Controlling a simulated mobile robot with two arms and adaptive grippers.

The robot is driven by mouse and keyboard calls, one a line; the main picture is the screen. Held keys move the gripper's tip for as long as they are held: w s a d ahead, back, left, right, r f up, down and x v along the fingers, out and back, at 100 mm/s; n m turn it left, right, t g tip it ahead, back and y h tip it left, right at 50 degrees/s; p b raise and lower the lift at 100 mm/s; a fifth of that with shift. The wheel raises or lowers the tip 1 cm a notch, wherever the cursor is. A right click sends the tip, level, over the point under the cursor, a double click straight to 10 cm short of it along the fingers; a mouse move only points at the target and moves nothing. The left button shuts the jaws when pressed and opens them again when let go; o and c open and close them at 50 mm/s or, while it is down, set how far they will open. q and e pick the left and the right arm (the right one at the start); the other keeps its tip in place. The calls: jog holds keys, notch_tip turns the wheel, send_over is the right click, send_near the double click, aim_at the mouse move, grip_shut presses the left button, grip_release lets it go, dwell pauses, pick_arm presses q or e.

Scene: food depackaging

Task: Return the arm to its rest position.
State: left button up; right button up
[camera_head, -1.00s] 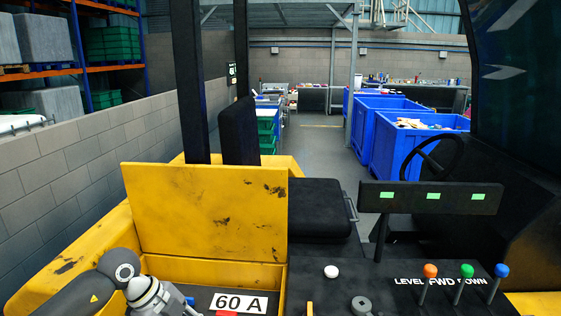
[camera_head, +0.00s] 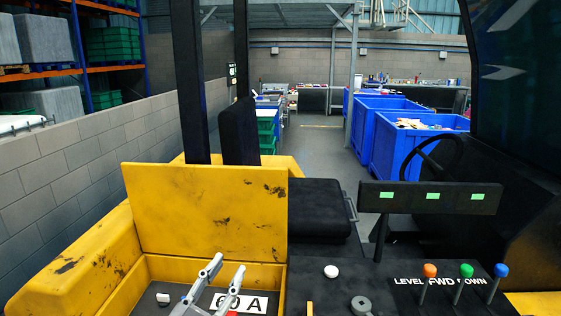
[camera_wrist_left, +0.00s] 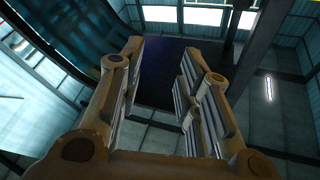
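My left gripper (camera_head: 229,264) is at the bottom of the head view, in front of the open yellow compartment. Its two grey fingers point up and stand apart with nothing between them. The left wrist view also shows the left gripper (camera_wrist_left: 160,75) open and empty, with the building's roof and walls beyond its fingers. The rest of the left arm is below the head view's frame. My right gripper is not in view.
A yellow panel (camera_head: 205,215) stands behind the compartment, which holds a "60 A" label (camera_head: 256,304) and a small white block (camera_head: 163,298). To the right are a console with colored levers (camera_head: 430,270), a black seat (camera_head: 318,210) and a steering wheel. Blue bins (camera_head: 405,150) stand farther back.

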pick_arm(q)
jog(key=s+a+f+n+g+y, duration=0.3)
jog(key=a+f+n+y, duration=0.15)
jog(key=f, duration=0.45)
jog(key=s+a+f+n+g+y, duration=0.35)
jog(key=a+f+y, duration=0.25)
jog(key=f, duration=0.2)
jog(key=s+f+g+h, duration=0.1)
jog(key=s+f+g, duration=0.45)
jog(key=s, duration=0.45)
jog(key=s+f+g+h, duration=0.1)
jog(key=s+f+g, duration=0.4)
jog(key=s, duration=0.5)
notch_tip(320, 180, down, 34)
jog(key=s+m+b, duration=0.1)
jog(key=s+b, duration=0.2)
jog(key=b, duration=0.3)
jog(key=s+a+f+g+b, duration=0.1)
jog(key=s+f+b, duration=0.1)
jog(key=s+f, duration=0.6)
jog(key=s+a+f+b, duration=0.1)
jog(key=s+f+b, duration=0.1)
jog(key=s+f, duration=0.6)
notch_tip(320, 180, down, 4)
jog(key=shift+a+r+g+y, duration=0.1)
jog(key=shift+a+g+y, duration=0.15)
jog(key=shift+g+y, duration=0.15)
